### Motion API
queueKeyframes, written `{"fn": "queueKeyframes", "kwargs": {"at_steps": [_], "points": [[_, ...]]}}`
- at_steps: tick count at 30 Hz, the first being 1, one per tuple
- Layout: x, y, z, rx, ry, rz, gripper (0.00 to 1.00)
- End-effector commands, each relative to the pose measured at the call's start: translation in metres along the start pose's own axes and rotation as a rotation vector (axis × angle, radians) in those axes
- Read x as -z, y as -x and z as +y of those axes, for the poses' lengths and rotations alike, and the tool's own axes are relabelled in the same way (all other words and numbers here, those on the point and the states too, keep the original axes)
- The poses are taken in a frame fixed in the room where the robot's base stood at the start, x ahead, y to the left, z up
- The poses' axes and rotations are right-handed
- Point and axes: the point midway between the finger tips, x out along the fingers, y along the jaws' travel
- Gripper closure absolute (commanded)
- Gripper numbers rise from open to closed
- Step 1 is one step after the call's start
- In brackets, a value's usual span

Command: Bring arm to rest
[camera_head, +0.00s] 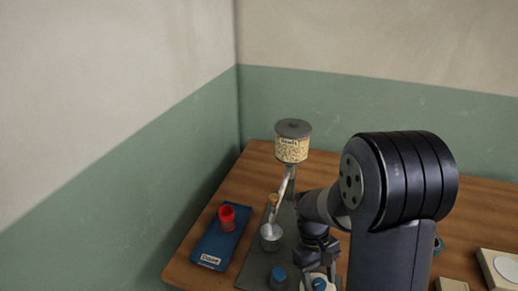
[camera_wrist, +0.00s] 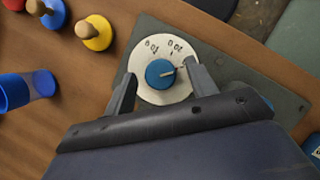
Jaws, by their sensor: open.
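My gripper (camera_wrist: 160,70) is open in the wrist view, with one finger on each side of a blue dial knob (camera_wrist: 158,76). The knob sits on a round white dial face (camera_wrist: 148,95) with numbers around its rim. I cannot tell whether the fingers touch the knob. In the head view my arm (camera_head: 400,185) reaches down over the table, with its wrist (camera_head: 317,245) low near the front edge of the picture. A blue knob (camera_head: 319,284) shows just below the wrist there. The fingertips are not clear in that view.
Walls close the left and back.

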Motion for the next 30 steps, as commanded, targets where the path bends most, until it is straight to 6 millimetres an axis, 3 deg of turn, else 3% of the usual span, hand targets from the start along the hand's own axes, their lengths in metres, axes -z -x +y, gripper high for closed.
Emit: {"fn": "queueKeyframes", "kwargs": {"at_steps": [13, 18, 30], "points": [[0.000, -0.001, -0.003, -0.182, 0.436, 0.002, 0.46], [-0.001, 0.011, -0.005, -0.177, 0.426, 0.001, 0.46], [-0.002, 0.013, -0.005, -0.175, 0.420, 0.001, 0.46]]}}
